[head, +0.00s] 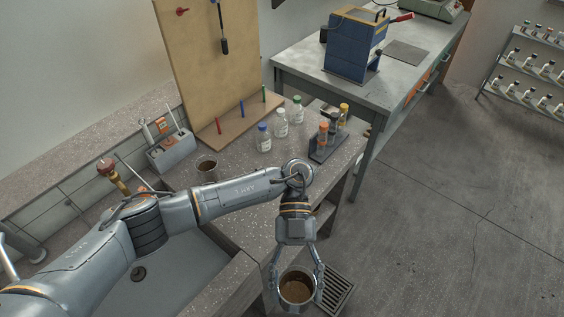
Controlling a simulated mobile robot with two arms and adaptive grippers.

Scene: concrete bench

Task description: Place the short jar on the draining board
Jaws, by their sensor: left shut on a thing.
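My left gripper (297,281) is shut on a short, wide, open-topped jar (296,300) with brown contents, at the bottom of the head view. A finger lies on each side of the jar, which looks upright. The jar's base is cut off by the frame or hidden. A tall tan board (205,60) with a wooden base stands against the wall, with blue, red and green upright pegs on the base. I cannot tell for certain whether this is the draining board. My right gripper is not in view.
A small dark cup (207,171) stands on the speckled bench beside a sink (170,285). Several capped bottles (264,140) and a dark rack of vials (325,145) stand near the bench's right end. A grey caddy (172,150) is at the wall. A slatted grate (340,291) shows beside the jar.

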